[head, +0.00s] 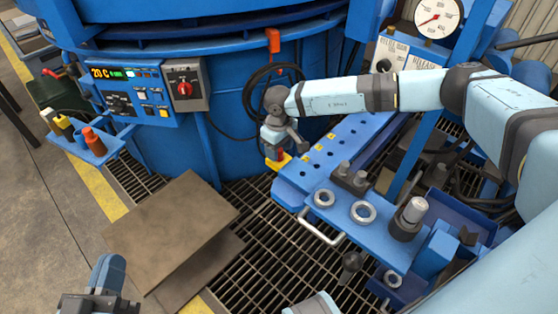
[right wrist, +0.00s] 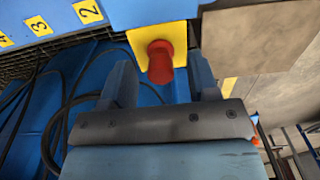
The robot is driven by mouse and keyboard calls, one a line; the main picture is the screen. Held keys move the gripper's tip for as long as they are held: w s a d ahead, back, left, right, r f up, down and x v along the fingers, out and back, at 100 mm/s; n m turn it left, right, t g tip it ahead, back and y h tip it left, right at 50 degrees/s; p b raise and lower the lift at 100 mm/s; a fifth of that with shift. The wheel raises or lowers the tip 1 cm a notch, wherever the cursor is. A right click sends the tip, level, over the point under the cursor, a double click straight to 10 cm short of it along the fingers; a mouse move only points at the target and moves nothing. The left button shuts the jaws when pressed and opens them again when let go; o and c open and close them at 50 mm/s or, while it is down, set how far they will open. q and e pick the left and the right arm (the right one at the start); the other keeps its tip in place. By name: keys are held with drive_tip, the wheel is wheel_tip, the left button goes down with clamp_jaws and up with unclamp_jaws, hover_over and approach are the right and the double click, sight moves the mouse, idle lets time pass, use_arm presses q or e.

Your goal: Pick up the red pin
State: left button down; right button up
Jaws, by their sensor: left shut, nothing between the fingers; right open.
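The red pin (right wrist: 160,58) stands on a yellow plate (right wrist: 181,38) at the end of the blue rail in the right wrist view. In the head view only a bit of its red (head: 274,155) shows under my right gripper. My right gripper (head: 277,143) is open. In the right wrist view its two fingers (right wrist: 161,66) lie on either side of the pin, with gaps visible. I cannot tell how deep the pin is between them. My left gripper (head: 97,302) is shut and empty at the bottom left of the head view, far from the pin.
The blue rail (head: 330,152) carries yellow number labels. Metal rings (head: 362,212) and a cylinder (head: 409,219) stand on the blue bench. The blue furnace (head: 232,110) with a hanging black cable rises behind. A brown plate (head: 172,228) lies on the floor grating.

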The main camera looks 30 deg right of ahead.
drive_tip(key=shift+f, duration=0.55)
use_arm(q)
drive_tip(key=shift+f, duration=0.25)
use_arm(e)
clamp_jaws()
drive_tip(key=shift+r, duration=0.1)
